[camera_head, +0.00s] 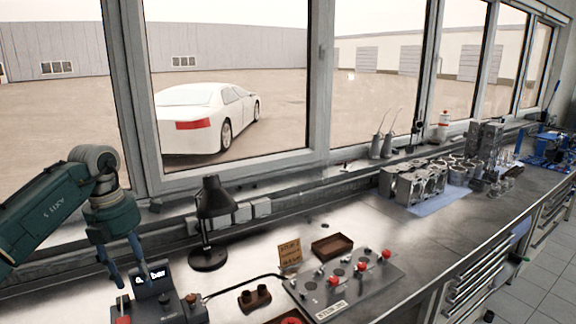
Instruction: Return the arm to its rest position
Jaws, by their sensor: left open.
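My left arm (45,218) comes in from the left edge, dark green. My left gripper (128,276) points down with its fingers apart, and nothing shows between them. It hangs over or just behind a small dark device with a lit display (154,275) at the lower left of the workbench (355,222). I cannot tell whether the fingers touch this device. My right gripper is not in view.
A black desk lamp (213,202) stands right of the gripper. A grey fixture plate (345,283) with red knobs and a small brown tray (332,245) lie mid-bench. An engine block (412,185) and metal parts stand farther right. Windows line the back.

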